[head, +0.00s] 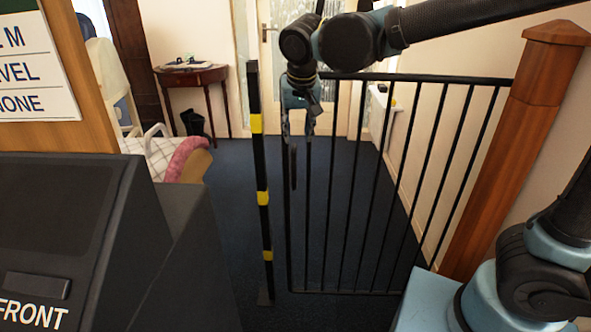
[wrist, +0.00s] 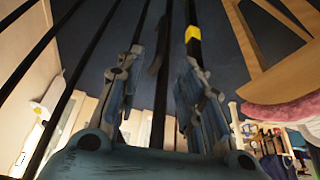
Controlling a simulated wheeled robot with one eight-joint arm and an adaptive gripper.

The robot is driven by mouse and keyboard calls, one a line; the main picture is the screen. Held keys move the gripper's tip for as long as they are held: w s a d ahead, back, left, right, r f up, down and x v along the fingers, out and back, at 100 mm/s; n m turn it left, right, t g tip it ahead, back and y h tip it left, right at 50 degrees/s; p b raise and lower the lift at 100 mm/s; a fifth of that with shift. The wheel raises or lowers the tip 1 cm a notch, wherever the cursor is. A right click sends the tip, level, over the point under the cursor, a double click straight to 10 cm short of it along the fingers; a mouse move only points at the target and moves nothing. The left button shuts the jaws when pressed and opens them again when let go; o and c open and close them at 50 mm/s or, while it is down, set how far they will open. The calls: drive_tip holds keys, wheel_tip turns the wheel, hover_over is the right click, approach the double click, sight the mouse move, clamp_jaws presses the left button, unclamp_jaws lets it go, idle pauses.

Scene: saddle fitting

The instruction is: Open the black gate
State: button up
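The black gate (head: 366,180) has thin vertical bars and spans from near a black post with yellow bands (head: 262,198) to a wooden newel post (head: 516,140) on the right. Its left edge stands close to the banded post, with a narrow gap between. A dark, upright handle-like piece (head: 293,167) is at the gate's left side. My gripper (head: 298,124) points down at the gate's upper left, just above that piece. In the wrist view its two fingers (wrist: 160,72) are spread apart, with dark bars showing between and beyond them. I cannot tell whether they touch the gate.
A dark grey box marked FRONT (head: 110,240) and a sign panel fill the left foreground. A pink cushion (head: 186,158) on a pale chair lies beyond. A small wooden table (head: 191,78) and bin stand at the back. Blue carpet (head: 235,185) is clear behind the gate.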

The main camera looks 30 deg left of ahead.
sight(294, 164)
drive_tip(key=x, duration=1.7)
drive_tip(key=shift+a+f, duration=0.1)
drive_tip(key=shift+f, duration=0.05)
clamp_jaws()
